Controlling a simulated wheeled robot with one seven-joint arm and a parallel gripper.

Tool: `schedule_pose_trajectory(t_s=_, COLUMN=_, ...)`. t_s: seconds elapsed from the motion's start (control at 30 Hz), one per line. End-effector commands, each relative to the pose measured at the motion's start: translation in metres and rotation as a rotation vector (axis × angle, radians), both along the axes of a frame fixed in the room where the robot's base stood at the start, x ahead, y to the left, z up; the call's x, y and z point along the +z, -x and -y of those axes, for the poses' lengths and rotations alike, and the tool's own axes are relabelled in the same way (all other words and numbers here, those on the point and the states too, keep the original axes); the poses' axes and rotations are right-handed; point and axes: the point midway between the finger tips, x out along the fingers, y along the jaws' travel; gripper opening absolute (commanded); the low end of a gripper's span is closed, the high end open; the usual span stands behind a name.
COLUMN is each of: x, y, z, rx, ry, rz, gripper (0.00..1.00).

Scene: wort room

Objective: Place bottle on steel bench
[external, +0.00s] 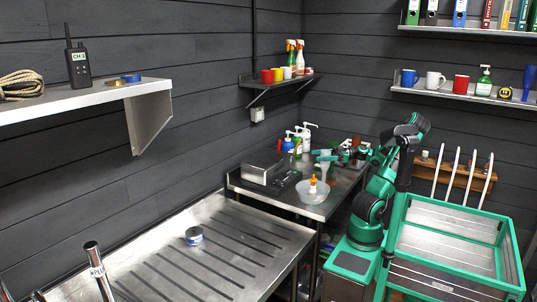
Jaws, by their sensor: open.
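A steel bench (318,212) stands in the corner. Several pump and spray bottles stand at its back, among them a white pump bottle (306,139) and a blue bottle with a red top (288,146). A small orange-topped bottle (312,185) stands in or just behind a pale bowl on the bench. My arm reaches left over the bench, and my gripper (318,155) is open near the back bottles, close to a pale upright item (325,165). The fingers are too small to show whether they touch anything. Which bottle is the task's one cannot be told.
A metal box (262,171) and a dark tray (285,181) occupy the bench's left side. A slatted steel table (215,262) with a tin (194,236) lies in front. A green-framed crate (448,240) is right of my arm. Wall shelves hold cups and bottles.

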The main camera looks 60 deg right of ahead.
Motion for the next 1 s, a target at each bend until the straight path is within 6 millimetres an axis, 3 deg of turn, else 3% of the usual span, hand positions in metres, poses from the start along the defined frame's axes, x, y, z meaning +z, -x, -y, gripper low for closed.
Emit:
schedule_pose_trajectory(t_s=0.5, x=0.0, y=0.07, z=0.063, rx=-0.003, ry=0.001, rz=0.001, gripper=0.64)
schedule_pose_trajectory(t_s=0.7, x=0.0, y=0.083, z=0.074, rx=-0.001, ry=0.001, rz=0.0, gripper=0.64)
schedule_pose_trajectory(t_s=1.0, x=0.0, y=0.085, z=0.076, rx=0.0, ry=0.001, rz=-0.001, gripper=0.64)
